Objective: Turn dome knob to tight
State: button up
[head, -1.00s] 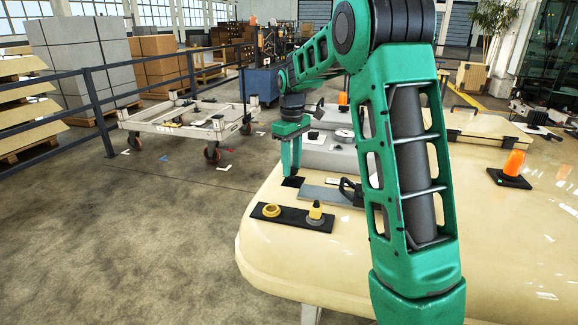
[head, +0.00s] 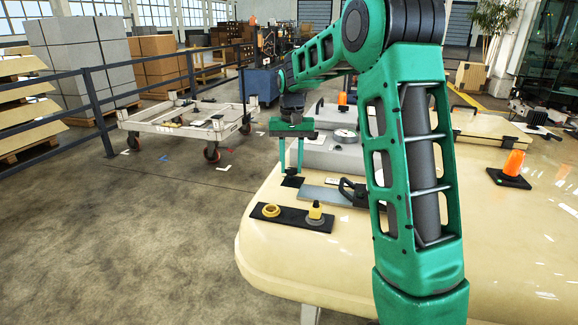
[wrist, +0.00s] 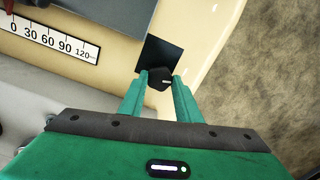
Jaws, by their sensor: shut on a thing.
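A black knob (wrist: 158,80) with a short white line on it stands on a dark square plate (wrist: 160,52) near the edge of the cream surface. The knob's lower side is partly hidden by the fingers. In the head view my gripper (head: 291,172) points down over the dark square plate (head: 292,182); the knob is too small to make out there. I cannot read any "tight" mark.
A grey box (head: 330,155) stands behind, and an orange cone (head: 513,163) at the right.

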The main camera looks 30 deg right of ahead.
aim_at(291, 169)
jog(key=shift+w+r+m, duration=0.15)
jog(key=shift+m, duration=1.45)
jog(key=o, duration=1.1)
jog(key=shift+c, duration=0.2)
notch_tip(291, 169, up, 10)
jog(key=shift+r, duration=0.25)
